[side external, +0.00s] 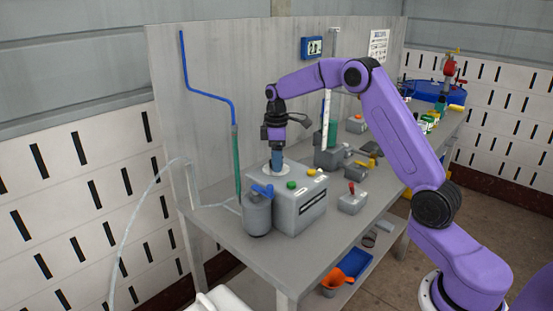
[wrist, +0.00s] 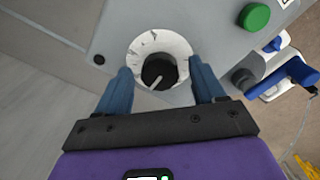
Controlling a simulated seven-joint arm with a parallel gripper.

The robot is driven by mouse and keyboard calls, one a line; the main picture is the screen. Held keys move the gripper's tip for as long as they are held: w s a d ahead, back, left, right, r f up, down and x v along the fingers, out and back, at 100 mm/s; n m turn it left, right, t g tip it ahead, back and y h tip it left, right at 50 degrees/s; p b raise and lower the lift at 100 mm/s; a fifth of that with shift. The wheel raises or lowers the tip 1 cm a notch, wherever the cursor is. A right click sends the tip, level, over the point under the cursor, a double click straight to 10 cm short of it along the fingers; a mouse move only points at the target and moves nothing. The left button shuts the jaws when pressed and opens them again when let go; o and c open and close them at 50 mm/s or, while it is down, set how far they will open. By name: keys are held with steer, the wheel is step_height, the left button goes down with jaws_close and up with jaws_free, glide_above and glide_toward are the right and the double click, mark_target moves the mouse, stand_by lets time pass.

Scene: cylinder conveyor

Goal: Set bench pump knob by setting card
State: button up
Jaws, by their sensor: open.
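The bench pump is a grey box (side external: 300,214) on the bench, with a white round dial (wrist: 146,44) on its top. A black knob (wrist: 154,70) with a white pointer line sits in the dial. In the wrist view the pointer slants to the lower left. My gripper (wrist: 160,67) is open, its blue fingers apart on either side of the knob; I cannot tell whether they touch it. In the side view my gripper (side external: 277,162) points down over the dial and hides the knob. A white printed sheet (side external: 378,46) hangs on the back panel; its text is too small to read, and I cannot tell whether it is the setting card.
A green button (side external: 291,184) is on the pump top; it also shows in the wrist view (wrist: 255,16). A grey canister (side external: 257,215) with a blue handle stands at the pump's left. A small grey box with a red lever (side external: 351,201) stands to the right.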

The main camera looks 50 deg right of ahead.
steer(key=shift+f, duration=0.25)
steer(key=c, duration=1.1)
steer(key=shift+o, duration=0.2)
steer(key=shift+m, duration=0.3)
